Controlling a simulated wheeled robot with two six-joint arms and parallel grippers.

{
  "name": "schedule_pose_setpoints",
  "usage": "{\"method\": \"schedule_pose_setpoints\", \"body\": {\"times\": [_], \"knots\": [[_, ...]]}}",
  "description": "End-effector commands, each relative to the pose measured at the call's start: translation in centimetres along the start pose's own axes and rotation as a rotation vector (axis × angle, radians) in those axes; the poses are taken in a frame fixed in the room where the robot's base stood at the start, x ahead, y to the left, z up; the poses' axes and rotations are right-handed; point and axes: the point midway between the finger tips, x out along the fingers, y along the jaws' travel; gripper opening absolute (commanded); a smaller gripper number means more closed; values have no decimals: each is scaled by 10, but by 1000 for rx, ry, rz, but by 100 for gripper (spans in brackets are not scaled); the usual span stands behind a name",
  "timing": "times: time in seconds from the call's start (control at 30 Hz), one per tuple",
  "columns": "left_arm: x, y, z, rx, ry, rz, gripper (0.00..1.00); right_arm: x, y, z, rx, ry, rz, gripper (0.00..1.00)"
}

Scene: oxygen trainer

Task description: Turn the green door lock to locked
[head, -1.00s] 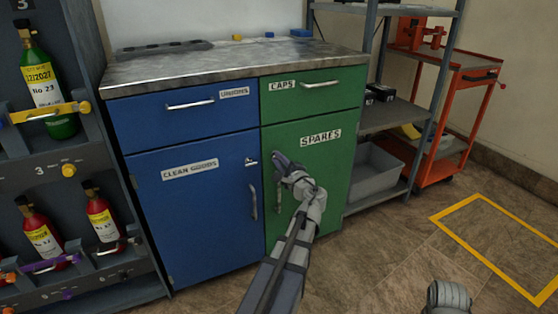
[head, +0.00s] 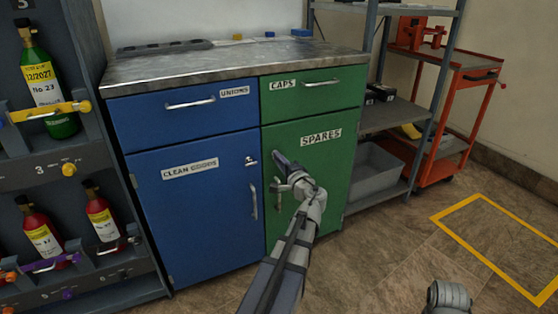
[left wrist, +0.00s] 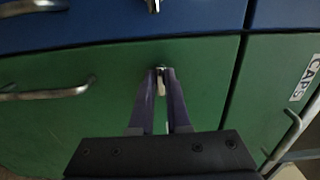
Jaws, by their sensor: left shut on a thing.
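The green door (head: 330,185), labelled SPARES, is closed under the green CAPS drawer (head: 285,97). My left gripper (head: 277,170) is at its upper left edge. In the left wrist view my left gripper (left wrist: 160,82) points at the green door (left wrist: 60,75). Its two purple fingers are shut on the small pale turn of the green door lock (left wrist: 162,90). The fingers hide the lock in the head view, and its exact angle is hard to tell. My right gripper is not in view.
The blue door (head: 205,215) to the left has its own small lock (head: 251,162) and a vertical handle (head: 253,202). A bottle rack stands at the far left. A grey shelf (head: 400,118) and an orange trolley (head: 450,120) stand at right. Floor in front is free.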

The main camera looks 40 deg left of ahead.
Motion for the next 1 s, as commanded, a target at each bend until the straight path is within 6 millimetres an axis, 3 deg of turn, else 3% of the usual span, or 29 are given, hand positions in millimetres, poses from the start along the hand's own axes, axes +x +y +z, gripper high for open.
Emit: {"method": "schedule_pose_setpoints", "body": {"times": [0.3, 0.33, 0.57, 0.83, 1.0], "knots": [[0, 0, 1, -3, -1, 1, 0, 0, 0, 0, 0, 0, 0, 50], [0, 0, 1, -3, -1, 1, 18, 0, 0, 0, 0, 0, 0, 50], [0, 0, 0, -1, -1, 1, 44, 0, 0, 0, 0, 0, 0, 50], [-2, 0, 0, -1, 0, 0, 45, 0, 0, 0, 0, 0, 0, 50], [-23, 0, 1, -1, 2, 1, 45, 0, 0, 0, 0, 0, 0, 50]]}}
